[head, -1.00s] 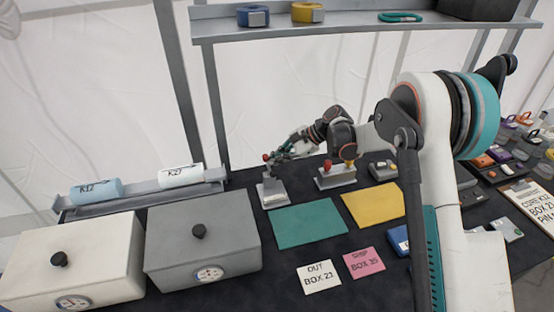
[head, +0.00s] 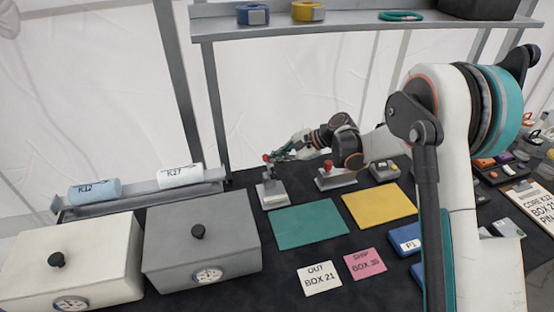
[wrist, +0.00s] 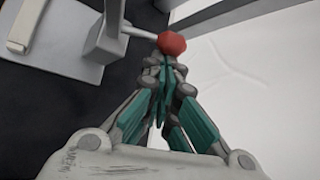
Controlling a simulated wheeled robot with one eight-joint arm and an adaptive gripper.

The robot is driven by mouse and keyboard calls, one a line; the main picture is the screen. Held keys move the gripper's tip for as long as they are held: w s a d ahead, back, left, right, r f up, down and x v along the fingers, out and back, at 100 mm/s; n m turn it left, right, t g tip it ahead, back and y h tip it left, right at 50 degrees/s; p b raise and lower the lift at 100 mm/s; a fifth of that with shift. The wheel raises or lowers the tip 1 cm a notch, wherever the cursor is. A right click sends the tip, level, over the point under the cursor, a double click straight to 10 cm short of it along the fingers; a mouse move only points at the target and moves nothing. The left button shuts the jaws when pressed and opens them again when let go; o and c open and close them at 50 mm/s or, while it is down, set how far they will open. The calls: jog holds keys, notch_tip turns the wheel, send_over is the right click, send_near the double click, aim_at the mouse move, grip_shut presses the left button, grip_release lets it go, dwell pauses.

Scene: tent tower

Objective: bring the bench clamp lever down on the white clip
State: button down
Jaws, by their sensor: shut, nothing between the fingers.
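The bench clamp (head: 271,194) is a grey block with a lever that ends in a red knob (head: 266,158). The lever stands raised in the head view. In the wrist view its rod runs from the clamp post to the red knob (wrist: 171,43). A whitish bar, which looks like the white clip (wrist: 24,24), lies on the clamp base at the upper left. My gripper (wrist: 167,66) is shut and empty, its teal-and-grey fingertips right at the knob. Whether they touch it I cannot tell. In the head view my gripper (head: 276,155) is beside the knob.
A second grey fixture with a red knob (head: 336,180) stands just right of the clamp. A teal mat (head: 308,224) and a yellow mat (head: 378,205) lie in front. A grey box (head: 202,240) stands at left. A shelf (head: 350,25) hangs above.

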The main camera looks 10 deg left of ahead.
jog(key=shift+s+d+r+n+t+y+b, duration=0.2)
jog(key=shift+s+r+n+t+y+b, duration=0.2)
jog(key=shift+n+t+y+b, duration=0.4)
jog(key=shift+s+d+r+n+t+y+b, duration=0.2)
jog(key=shift+s+r+n+t+y+b, duration=0.2)
jog(key=shift+t+b, duration=0.3)
jog(key=shift+s+d+r, duration=0.2)
jog(key=shift+s+r, duration=0.05)
jog(key=shift+s, duration=0.2)
jog(key=shift+s+d+r, duration=0.2)
jog(key=shift+s, duration=0.25)
jog(key=shift+s+d, duration=0.1)
jog(key=shift+s, duration=0.05)
